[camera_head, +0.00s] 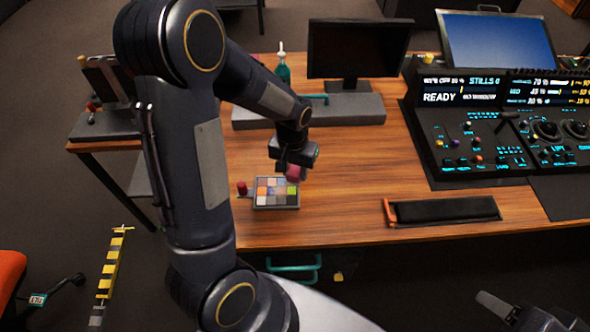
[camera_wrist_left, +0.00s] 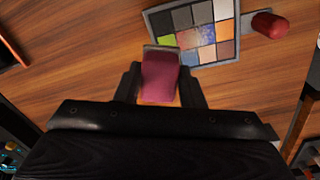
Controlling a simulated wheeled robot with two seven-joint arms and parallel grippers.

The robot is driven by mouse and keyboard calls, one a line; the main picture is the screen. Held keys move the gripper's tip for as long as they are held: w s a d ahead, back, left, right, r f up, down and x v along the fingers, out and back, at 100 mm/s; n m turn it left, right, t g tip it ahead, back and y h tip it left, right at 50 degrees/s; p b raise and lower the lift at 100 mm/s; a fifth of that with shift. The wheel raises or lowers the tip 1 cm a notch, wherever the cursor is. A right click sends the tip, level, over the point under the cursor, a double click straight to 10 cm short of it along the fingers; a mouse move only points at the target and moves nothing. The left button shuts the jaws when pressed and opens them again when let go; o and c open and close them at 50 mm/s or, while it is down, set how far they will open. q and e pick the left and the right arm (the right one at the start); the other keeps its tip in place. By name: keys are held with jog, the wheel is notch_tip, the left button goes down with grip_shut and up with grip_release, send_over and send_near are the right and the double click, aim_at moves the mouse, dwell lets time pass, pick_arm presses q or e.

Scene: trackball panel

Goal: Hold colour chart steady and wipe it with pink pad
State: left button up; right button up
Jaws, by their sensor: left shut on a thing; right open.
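The colour chart (camera_head: 276,207) lies flat near the front left of the wooden table, with a red knob (camera_head: 242,188) on a tab at its left. In the left wrist view the chart (camera_wrist_left: 230,52) shows coloured squares, with a mottled smudge over middle ones. My left gripper (camera_head: 295,168) is shut on the pink pad (camera_wrist_left: 160,78), held at the chart's back right edge; I cannot tell whether it touches. The knob also shows in the wrist view (camera_wrist_left: 268,25). My right gripper (camera_head: 497,306) is partly visible at the lower right, empty and away from the chart.
A control console (camera_head: 470,150) fills the right side. A monitor (camera_head: 357,50) and a green bottle (camera_head: 283,70) stand at the back. Bare table (camera_head: 350,165) lies between chart and console.

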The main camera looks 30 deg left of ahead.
aim_at(295, 169)
pick_arm(q)
jog(key=shift+r, duration=0.1)
notch_tip(295, 169, up, 3)
jog(key=shift+a+r+p, duration=0.1)
jog(key=shift+p, duration=1.1)
